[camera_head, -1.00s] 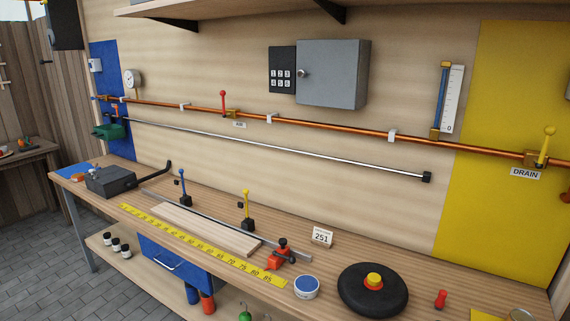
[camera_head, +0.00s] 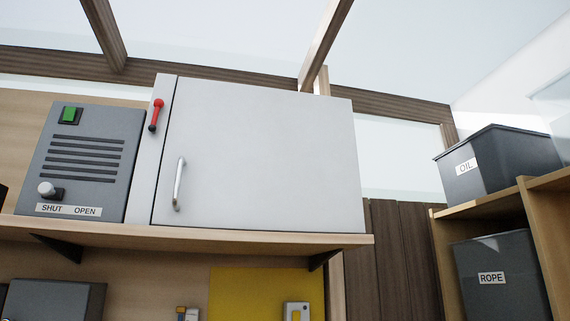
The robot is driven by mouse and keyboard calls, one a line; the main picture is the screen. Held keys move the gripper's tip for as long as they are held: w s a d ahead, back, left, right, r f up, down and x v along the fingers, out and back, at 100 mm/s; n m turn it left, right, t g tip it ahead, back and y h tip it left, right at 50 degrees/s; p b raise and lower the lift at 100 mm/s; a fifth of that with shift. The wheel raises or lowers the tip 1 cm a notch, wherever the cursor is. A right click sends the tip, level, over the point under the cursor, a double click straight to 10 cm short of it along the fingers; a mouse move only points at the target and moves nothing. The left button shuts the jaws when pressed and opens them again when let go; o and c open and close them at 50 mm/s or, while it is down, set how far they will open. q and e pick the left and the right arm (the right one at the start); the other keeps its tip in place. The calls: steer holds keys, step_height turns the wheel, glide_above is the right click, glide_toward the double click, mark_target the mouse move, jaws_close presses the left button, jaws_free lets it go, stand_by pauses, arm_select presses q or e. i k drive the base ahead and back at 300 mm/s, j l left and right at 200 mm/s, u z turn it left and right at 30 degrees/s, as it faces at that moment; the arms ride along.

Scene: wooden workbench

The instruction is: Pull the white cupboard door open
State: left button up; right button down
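The white cupboard (camera_head: 146,160) stands on a wooden shelf high on the wall. Its white door (camera_head: 265,155) is shut flush with the front. A silver bar handle (camera_head: 179,184) is upright near the door's left edge. A red lever (camera_head: 156,115) with a dark lower end is on the narrow panel left of the door. Neither of my grippers is in view.
A grey vented box (camera_head: 84,158) with a green switch, a knob and a SHUT/OPEN label stands left of the cupboard. The wooden shelf (camera_head: 200,240) sticks out below. OIL (camera_head: 500,160) and ROPE (camera_head: 505,280) bins stand on shelving at right.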

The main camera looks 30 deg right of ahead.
mark_target(236, 156)
steer(key=z, duration=0.85)
steer(key=j, duration=0.2)
